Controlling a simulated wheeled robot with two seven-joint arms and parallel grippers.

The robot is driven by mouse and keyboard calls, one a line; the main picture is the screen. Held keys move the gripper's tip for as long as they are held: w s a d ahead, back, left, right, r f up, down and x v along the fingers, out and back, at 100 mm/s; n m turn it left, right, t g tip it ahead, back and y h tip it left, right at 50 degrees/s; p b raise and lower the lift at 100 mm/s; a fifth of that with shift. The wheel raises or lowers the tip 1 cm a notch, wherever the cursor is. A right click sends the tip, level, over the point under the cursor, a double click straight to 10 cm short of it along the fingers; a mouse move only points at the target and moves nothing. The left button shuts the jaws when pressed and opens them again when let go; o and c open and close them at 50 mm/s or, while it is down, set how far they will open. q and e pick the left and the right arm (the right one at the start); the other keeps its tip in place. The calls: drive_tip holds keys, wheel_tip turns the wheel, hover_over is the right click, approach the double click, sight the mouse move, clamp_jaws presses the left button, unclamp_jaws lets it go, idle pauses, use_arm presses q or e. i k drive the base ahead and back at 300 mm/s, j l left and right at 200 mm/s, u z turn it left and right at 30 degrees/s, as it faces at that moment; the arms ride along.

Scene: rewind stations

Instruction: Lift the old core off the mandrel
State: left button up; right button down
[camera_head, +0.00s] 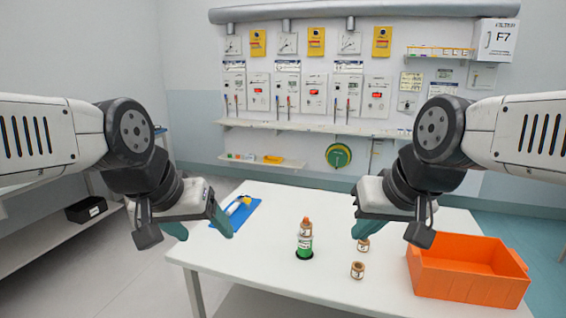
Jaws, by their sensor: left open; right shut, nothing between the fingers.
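The mandrel (306,220) stands upright on the white table, its orange tip showing at the top. A brown core (305,230) with a dark mark sits around it, above a green labelled part (304,247) on a dark round base. My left gripper (200,229) is open and empty, up and left of the mandrel, near the blue mat. My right gripper (390,222) is shut and empty, to the right of the mandrel. Neither gripper touches the core. Two loose brown cores stand right of the mandrel, one in front (357,270) and one behind (363,245), close to my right gripper.
An open orange crate (467,290) stands at the table's right end. A blue mat (232,219) with a yellow and white item (238,205) lies at the left. The white table (250,262) is bare front left. Shelves and gauges line the back wall.

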sight(305, 232)
drive_tip(key=i+j+z, duration=0.15)
drive_tip(key=j, duration=0.2)
drive_tip(key=i+j+z, duration=0.2)
drive_tip(key=j, duration=0.2)
drive_tip(key=i+j+z, duration=0.15)
drive_tip(key=j, duration=0.2)
drive_tip(key=i+j+z, duration=0.15)
drive_tip(key=j, duration=0.3)
